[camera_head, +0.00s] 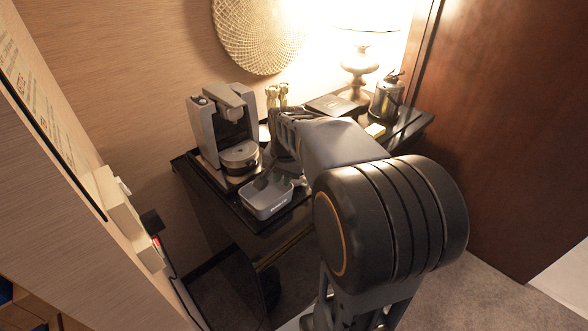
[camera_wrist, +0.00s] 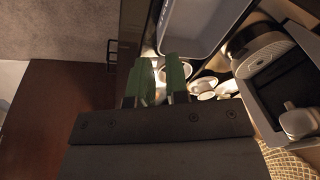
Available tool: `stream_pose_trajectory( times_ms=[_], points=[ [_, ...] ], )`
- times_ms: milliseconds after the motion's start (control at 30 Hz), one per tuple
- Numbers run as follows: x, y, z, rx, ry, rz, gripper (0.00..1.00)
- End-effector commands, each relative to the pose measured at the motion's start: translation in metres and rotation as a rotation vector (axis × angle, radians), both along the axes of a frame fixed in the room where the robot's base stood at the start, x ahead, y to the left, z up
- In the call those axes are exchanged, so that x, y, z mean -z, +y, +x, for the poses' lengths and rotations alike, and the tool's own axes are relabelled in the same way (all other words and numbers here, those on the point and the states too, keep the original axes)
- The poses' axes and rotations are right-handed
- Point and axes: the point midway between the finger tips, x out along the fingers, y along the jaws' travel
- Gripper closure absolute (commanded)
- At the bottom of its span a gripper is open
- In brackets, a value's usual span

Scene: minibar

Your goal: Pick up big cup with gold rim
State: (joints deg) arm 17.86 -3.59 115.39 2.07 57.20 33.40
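Several small white cups stand close together in the wrist view, just right of my fingertips. One pale cup (camera_wrist: 160,76) shows partly between and behind the fingers, another white cup (camera_wrist: 204,85) is to the right, and one more (camera_wrist: 227,88) is farther right. At this size I cannot tell which is the big one or see a gold rim clearly. My gripper (camera_wrist: 160,62) has two green fingers with a gap between them, and it holds nothing that I can see. In the head view my arm hides the cups; my gripper (camera_head: 276,180) points down above the dark counter.
A grey-white bin (camera_head: 266,200) stands at the counter's front, and a coffee machine (camera_head: 228,125) is behind it at the left. A lamp (camera_head: 359,65), a dark kettle (camera_head: 387,97) and a flat dark box (camera_head: 330,105) occupy the far right. A brown door closes off the right side.

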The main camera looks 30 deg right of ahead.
Motion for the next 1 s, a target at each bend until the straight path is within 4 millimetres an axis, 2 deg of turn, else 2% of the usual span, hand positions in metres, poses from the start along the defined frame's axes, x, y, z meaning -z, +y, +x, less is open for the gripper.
stream_pose_trajectory(
  times_ms=[33, 200, 300, 400, 500, 800, 1000],
  points=[
    [-0.004, -0.025, 0.012, 0.12, 0.018, 0.024, 0.85],
    [0.003, -0.086, 0.035, 0.444, 0.053, 0.085, 0.85],
    [0.008, -0.11, 0.042, 0.565, 0.065, 0.106, 0.85],
    [0.016, -0.123, 0.045, 0.638, 0.074, 0.12, 0.85],
    [0.031, -0.128, 0.048, 0.67, 0.08, 0.127, 0.85],
    [0.082, -0.128, 0.054, 0.673, 0.079, 0.128, 0.85],
    [0.099, -0.127, 0.056, 0.671, 0.076, 0.127, 0.85]
  ],
)
